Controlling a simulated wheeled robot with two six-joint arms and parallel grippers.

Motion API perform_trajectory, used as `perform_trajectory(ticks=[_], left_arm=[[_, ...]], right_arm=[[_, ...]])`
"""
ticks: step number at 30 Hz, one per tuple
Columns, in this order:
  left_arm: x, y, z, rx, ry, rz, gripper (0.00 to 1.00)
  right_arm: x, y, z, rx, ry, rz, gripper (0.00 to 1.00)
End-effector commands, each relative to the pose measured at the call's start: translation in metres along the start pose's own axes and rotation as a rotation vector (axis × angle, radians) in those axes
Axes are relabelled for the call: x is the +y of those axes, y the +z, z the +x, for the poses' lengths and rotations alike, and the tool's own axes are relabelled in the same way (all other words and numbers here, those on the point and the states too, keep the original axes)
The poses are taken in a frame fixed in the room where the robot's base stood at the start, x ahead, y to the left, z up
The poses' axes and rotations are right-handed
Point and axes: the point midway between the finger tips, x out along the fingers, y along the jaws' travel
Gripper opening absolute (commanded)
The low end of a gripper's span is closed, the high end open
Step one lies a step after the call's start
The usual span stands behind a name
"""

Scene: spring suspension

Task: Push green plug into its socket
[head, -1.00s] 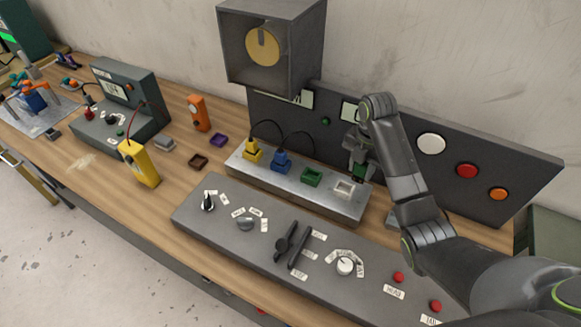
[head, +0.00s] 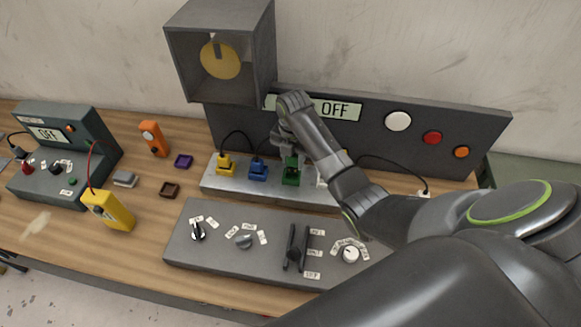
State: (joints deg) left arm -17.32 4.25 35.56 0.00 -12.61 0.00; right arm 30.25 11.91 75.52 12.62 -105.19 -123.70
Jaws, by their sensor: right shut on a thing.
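The silver socket strip (head: 225,183) stands behind the front control panel. My right gripper (head: 289,150) reaches down over the strip, shut on the green plug (head: 291,165). The plug is above or at the green socket (head: 291,180); the two greens overlap, so I cannot tell how deep it sits. The yellow plug (head: 225,163) and the blue plug (head: 258,169) stand in the strip to the left. The white socket (head: 321,178) is partly hidden by my right arm. My left gripper is not in view.
A white plug (head: 424,194) on a black cable lies at the right. The front control panel (head: 205,258) has knobs and levers. A grey lamp box (head: 220,55) hangs above. The back panel (head: 370,125) carries an OFF display (head: 335,109). A yellow meter (head: 108,210) stands left.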

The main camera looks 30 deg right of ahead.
Motion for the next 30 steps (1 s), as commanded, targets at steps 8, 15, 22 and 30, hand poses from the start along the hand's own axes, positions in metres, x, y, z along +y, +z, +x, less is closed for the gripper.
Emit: perform_trajectory(ticks=[8, 15, 22, 30], left_arm=[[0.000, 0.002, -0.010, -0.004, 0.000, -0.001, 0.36], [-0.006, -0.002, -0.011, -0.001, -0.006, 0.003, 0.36], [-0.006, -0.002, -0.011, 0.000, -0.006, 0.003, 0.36], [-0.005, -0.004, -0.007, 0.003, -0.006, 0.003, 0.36]], right_arm=[[0.000, -0.001, 0.030, 0.003, -0.001, -0.001, 0.12], [0.001, 0.000, 0.046, -0.001, 0.002, -0.001, 0.12], [0.001, 0.000, 0.047, -0.001, 0.002, -0.001, 0.12], [0.000, -0.001, 0.056, 0.002, 0.000, -0.001, 0.12]])
